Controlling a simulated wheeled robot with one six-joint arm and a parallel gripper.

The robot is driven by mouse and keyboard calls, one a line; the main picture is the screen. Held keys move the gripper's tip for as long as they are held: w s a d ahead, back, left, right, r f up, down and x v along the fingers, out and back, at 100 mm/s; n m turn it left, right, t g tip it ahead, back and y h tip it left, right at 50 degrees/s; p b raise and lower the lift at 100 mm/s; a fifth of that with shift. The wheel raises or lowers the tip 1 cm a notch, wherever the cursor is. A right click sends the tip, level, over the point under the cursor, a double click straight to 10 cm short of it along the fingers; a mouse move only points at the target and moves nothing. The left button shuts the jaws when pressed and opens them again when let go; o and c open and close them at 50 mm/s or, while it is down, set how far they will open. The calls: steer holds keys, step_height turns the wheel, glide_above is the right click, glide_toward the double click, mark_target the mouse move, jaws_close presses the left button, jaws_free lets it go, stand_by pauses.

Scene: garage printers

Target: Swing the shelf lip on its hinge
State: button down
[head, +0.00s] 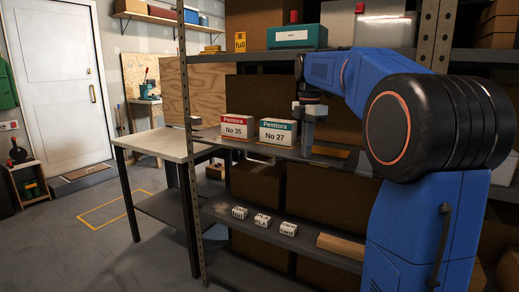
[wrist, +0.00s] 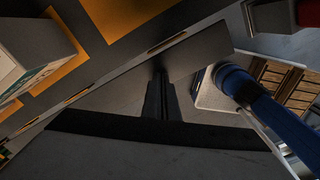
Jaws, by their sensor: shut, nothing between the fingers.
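The shelf lip (wrist: 205,52) is a grey strip along the front edge of the middle shelf, slanting across the wrist view. In the head view, the front edge of that shelf (head: 262,149) runs below two boxes, and the lip's angle is hard to tell. My gripper (head: 307,150) points down at this edge, right of the No 27 box. In the wrist view its dark fingers (wrist: 159,75) are together and empty, with their tips close to the lip's edge. I cannot tell whether they touch it.
The No 35 box (head: 238,131) and No 27 box (head: 279,131) stand on the middle shelf. Small white boxes (head: 262,221) sit on the shelf below. A shelf post (head: 187,150) rises at the left, beside a workbench (head: 160,145). The floor at left is mostly open.

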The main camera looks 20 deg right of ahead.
steer(key=shift+r, duration=2.5)
steer(key=s+a+f+m+t, duration=0.1)
steer(key=s+a+f+m, duration=0.4)
steer(key=s+f, duration=0.4)
steer(key=s+a+f+m+t, duration=0.2)
steer(key=s+a+f+m, duration=0.3)
steer(key=s+f+m, duration=0.2)
steer(key=s+a+f+m+t, duration=0.1)
steer(key=s+a+f+m, duration=0.4)
steer(key=s+f, duration=0.7)
steer(key=shift+s+a+m+t, duration=0.4)
steer(key=shift+s+m, duration=0.2)
steer(key=shift+s, duration=0.55)
